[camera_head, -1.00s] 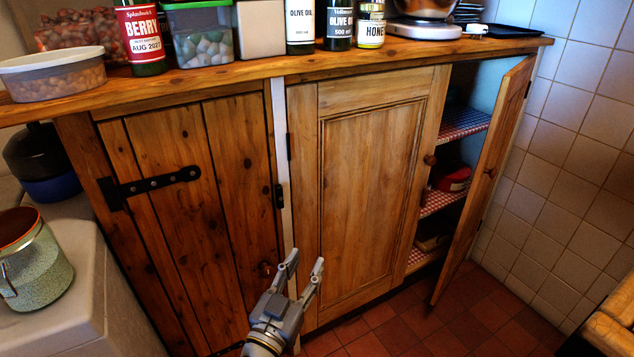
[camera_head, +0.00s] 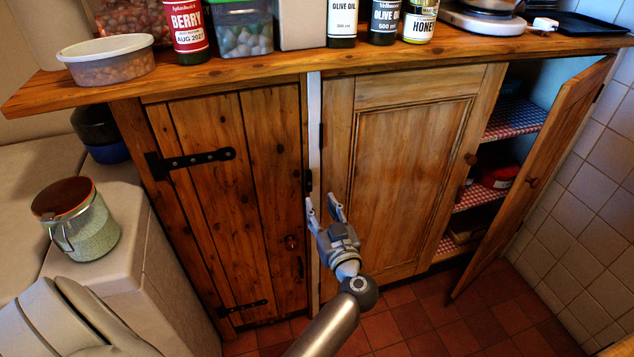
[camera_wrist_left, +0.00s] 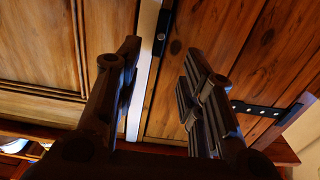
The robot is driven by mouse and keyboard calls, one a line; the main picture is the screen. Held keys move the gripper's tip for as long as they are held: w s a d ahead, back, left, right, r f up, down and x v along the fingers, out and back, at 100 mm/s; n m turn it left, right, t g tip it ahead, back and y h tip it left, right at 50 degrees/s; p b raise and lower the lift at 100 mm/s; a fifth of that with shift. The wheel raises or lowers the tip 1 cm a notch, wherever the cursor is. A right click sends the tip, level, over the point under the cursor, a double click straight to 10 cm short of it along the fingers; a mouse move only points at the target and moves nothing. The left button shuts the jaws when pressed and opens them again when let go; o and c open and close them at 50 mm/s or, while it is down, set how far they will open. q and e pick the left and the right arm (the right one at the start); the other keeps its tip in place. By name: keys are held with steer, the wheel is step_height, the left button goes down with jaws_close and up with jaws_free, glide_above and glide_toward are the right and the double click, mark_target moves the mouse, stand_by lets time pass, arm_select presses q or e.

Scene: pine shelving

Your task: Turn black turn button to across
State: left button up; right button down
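The black turn button (camera_head: 308,182) is a small dark upright piece at the right edge of the dark plank door (camera_head: 225,200), beside the white strip (camera_head: 314,130). In the left wrist view the button (camera_wrist_left: 164,25) lies lengthwise along the white strip. My left gripper (camera_head: 322,203) is open and empty, its fingertips just below and to the right of the button in the head view. Whether a finger touches the button cannot be told. In the left wrist view the gripper's fingers (camera_wrist_left: 162,75) stand apart on either side of the strip. My right gripper is not in view.
A paler panelled door (camera_head: 410,180) is right of the strip. Beyond it, another door (camera_head: 540,165) stands open, showing shelves. The worktop (camera_head: 270,69) above carries bottles and tubs. A jar (camera_head: 80,225) stands at the left. The red tiled floor (camera_head: 440,325) is clear.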

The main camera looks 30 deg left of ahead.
mark_target(310, 181)
arm_select(q)
steer(key=x, duration=0.9)
steer(key=shift+c, duration=0.4)
jaws_close()
